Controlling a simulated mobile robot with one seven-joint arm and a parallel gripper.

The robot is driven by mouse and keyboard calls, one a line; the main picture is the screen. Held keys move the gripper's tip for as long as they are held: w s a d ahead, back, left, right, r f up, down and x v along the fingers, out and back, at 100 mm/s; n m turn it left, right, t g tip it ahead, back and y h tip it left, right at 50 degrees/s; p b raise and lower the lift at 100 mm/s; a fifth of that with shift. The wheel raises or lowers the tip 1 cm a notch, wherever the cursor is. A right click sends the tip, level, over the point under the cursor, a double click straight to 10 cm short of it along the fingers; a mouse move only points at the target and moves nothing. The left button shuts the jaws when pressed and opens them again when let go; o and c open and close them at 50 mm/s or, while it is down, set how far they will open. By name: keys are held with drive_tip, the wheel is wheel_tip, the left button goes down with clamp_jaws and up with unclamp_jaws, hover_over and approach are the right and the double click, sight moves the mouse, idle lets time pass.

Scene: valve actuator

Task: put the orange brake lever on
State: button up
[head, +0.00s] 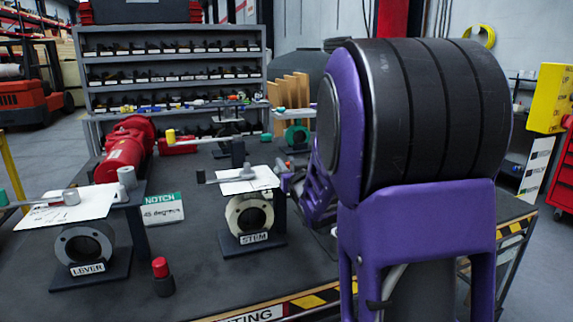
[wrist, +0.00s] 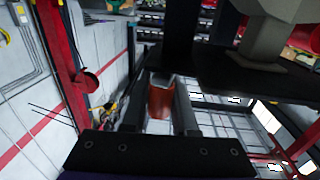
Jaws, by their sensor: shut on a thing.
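In the wrist view, my gripper (wrist: 160,86) has its two fingers on either side of an orange-red cylinder, which looks like the grip of the orange brake lever (wrist: 159,102). The rest of the lever cannot be made out. A dark flat part and a grey post (wrist: 265,40) are close above and to the right of the fingers. In the head view, my purple arm reaches over the table behind the STEM stand and hides most of the gripper. The STEM stand (head: 233,216) has a grey ring, a white sheet and a grey lever on top.
The LEVER stand (head: 65,252) is at the left front, with a red-capped black peg (head: 161,276) beside it. A green NOTCH card (head: 162,208) lies between the stands. A red actuator (head: 122,155) and shelves (head: 170,70) are behind. Bare tabletop shows at the front middle.

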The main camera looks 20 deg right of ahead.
clamp_jaws()
drive_tip(key=shift+a+m+h, duration=0.15)
drive_tip(key=shift+m+h, duration=0.15)
drive_tip(key=shift+h, duration=0.2)
drive_tip(key=shift+a+m+g+h, duration=0.15)
drive_tip(key=shift+m+g+h, duration=0.15)
drive_tip(key=shift+m+h, duration=0.7)
drive_tip(key=o, duration=0.7)
unclamp_jaws()
